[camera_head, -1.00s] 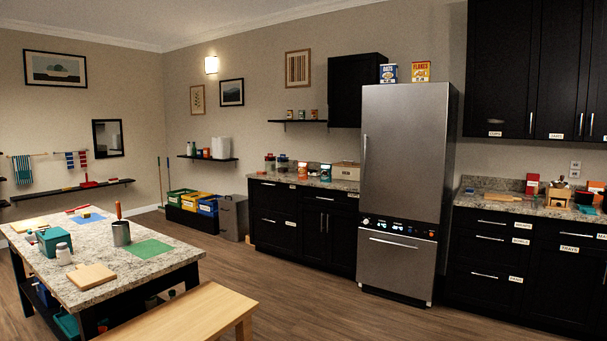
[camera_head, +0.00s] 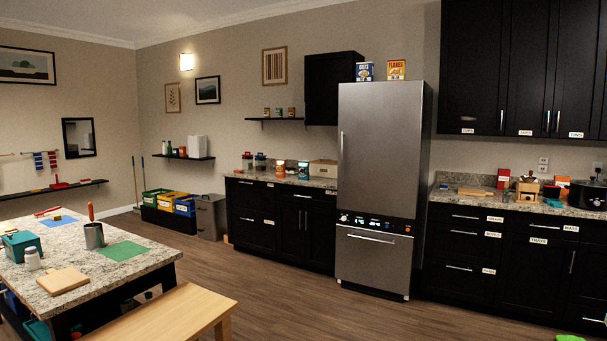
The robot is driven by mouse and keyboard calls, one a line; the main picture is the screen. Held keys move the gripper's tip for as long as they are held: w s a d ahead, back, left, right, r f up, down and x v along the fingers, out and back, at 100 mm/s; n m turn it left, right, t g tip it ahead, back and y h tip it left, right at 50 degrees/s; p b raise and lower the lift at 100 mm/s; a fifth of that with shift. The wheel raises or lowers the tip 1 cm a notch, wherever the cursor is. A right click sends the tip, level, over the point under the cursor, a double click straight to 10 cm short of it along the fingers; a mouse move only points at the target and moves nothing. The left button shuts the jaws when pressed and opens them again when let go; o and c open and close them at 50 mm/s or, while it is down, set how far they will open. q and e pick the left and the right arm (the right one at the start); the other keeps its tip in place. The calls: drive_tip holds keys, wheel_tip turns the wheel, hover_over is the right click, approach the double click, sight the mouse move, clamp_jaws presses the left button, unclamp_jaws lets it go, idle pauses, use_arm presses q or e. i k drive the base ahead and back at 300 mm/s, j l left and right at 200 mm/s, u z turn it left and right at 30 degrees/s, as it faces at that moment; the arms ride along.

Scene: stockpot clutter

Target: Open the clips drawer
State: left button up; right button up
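Drawers with bar handles and small white labels show in the black base cabinet (camera_head: 459,262) right of the fridge. Three are stacked at its left: a top drawer (camera_head: 465,216), a middle one (camera_head: 464,233) and a bottom one (camera_head: 459,268). They look shut. Their labels are too small to read, so I cannot tell which drawer is the clips drawer. Another black base cabinet (camera_head: 262,217) left of the fridge also has small labels that I cannot read. Neither of my grippers is in view.
A steel fridge (camera_head: 378,160) stands between the cabinets. A granite-topped table (camera_head: 150,255) and a wooden bench (camera_head: 175,312) fill the lower left. The wooden floor (camera_head: 285,290) between bench and cabinets is clear. A green item (camera_head: 569,338) shows at the bottom right edge.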

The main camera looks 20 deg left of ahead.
sight(320, 197)
drive_tip(key=i+j+u, duration=0.45)
drive_tip(key=i+j, duration=0.6)
drive_tip(key=i+z, duration=0.2)
drive_tip(key=i, duration=0.4)
drive_tip(key=i+z, duration=0.15)
drive_tip(key=i, duration=0.45)
drive_tip(key=i+j+z, duration=0.2)
drive_tip(key=i, duration=0.4)
drive_tip(key=i+u, duration=0.25)
drive_tip(key=i, duration=0.35)
drive_tip(key=i+l+u, duration=0.1)
drive_tip(key=i+u, duration=0.15)
drive_tip(key=i, duration=0.3)
drive_tip(key=i+l+u, duration=0.25)
drive_tip(key=i, duration=0.35)
